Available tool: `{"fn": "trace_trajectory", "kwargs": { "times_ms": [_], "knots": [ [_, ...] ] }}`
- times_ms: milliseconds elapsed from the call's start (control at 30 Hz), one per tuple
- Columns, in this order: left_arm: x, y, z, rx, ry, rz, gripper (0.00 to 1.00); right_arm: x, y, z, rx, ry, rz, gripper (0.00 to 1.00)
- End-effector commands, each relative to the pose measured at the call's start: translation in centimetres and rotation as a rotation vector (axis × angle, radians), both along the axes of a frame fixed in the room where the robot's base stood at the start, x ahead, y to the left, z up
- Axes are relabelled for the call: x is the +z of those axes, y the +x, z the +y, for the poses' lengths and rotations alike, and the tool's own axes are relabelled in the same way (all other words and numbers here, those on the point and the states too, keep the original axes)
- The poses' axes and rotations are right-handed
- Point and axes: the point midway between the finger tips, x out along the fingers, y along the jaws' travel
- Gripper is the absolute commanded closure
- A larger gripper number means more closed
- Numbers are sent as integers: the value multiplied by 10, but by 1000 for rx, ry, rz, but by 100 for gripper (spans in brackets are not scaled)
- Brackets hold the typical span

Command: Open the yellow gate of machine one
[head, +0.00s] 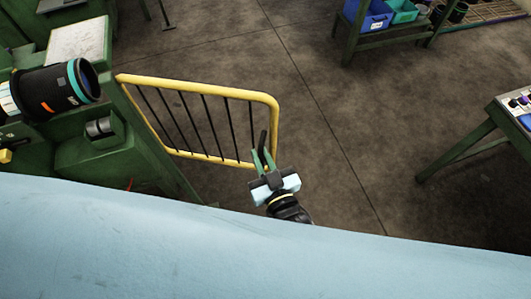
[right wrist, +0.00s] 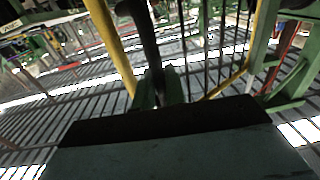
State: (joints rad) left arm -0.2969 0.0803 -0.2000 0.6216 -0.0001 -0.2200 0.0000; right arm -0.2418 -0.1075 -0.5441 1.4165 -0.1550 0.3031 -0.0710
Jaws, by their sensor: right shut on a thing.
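The yellow gate (head: 199,86) has a yellow tube frame with dark upright bars. It stands out to the right from the green machine (head: 138,151) at the left. A black handle (head: 263,138) is at the gate's free end. My right gripper (head: 263,159) is at this end, with its green fingers shut on the black handle. In the right wrist view the fingers (right wrist: 159,88) close around the lower part of the black handle (right wrist: 144,35), beside the yellow frame (right wrist: 109,40). The fingertips partly hide the grip. My left gripper is not in view.
A black cylinder with a teal rim (head: 62,88) lies on the machine. A green rack with blue bins (head: 371,18) stands at the back right. A green-legged table (head: 477,146) is at the right edge. The grey floor (head: 340,120) between is clear.

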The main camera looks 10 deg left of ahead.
Motion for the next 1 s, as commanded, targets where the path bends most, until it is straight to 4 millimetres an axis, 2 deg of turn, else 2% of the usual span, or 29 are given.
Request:
{"fn": "trace_trajectory", "kwargs": {
  "times_ms": [167, 200, 300, 333, 667, 767, 1000],
  "knots": [
    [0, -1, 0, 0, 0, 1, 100, 0, -2, 3, 5, 0, 0, 100],
    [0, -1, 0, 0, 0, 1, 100, 0, -2, 3, 5, 0, 0, 85],
    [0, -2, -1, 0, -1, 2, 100, 0, -2, 3, 4, 1, 1, 72],
    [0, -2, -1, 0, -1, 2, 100, 0, -1, 3, 4, 1, 1, 71],
    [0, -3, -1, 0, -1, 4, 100, -1, -4, -2, 1, 0, 1, 71],
    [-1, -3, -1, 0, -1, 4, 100, -2, -15, -8, 1, -1, 3, 71],
    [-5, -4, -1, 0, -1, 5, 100, -2, -60, -35, 3, 0, 4, 71]
  ]
}}
